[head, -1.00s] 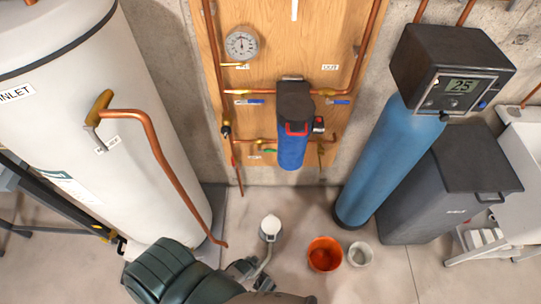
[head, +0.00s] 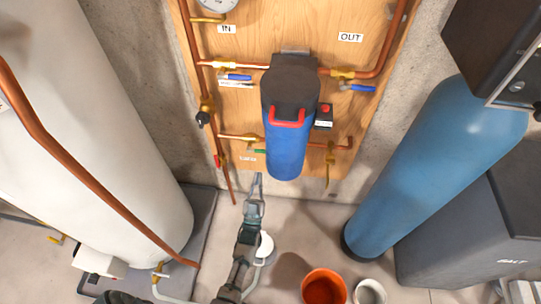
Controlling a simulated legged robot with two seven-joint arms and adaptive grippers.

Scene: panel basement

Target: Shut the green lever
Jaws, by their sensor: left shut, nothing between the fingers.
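The green lever (head: 260,151) is small and sits on the lower brass and copper pipe, just left of the blue filter housing (head: 287,150). It lies roughly level, along the pipe, and its right end is close to the housing. My left gripper (head: 257,178) points up from below. Its fingers are shut and empty, and their tips appear just under the lever; I cannot tell whether they touch it. My right gripper is not in view.
Blue levers (head: 238,77) and (head: 362,88) sit on the upper pipe. A red lever (head: 217,161) is left of the green one. The white tank (head: 120,150) and blue cylinder (head: 440,160) flank the panel. An orange bucket (head: 323,287) stands on the floor.

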